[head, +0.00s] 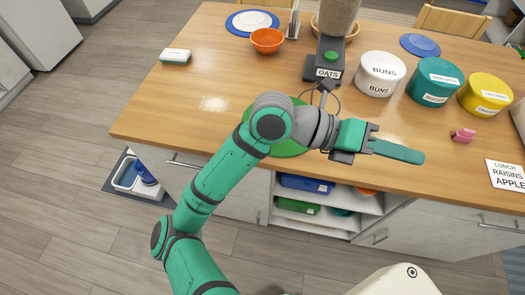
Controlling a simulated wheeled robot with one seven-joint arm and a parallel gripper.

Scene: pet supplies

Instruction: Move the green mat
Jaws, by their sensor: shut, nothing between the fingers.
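The green mat (288,149) is round and lies flat on the wooden table near its front edge. My arm crosses over it and hides most of it; only parts at its back and front edge show. My gripper (419,157) is to the right of the mat, apart from it, above the front part of the table and pointing right. Its fingers are together and hold nothing. How high it is above the table is hard to tell.
An oats dispenser (331,58) stands behind the mat. A white buns tin (379,74), a teal tin (432,82) and a yellow tin (484,94) stand at the back right. Pale crumbs (213,104) lie on the left. A pink object (463,135) lies right of my gripper.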

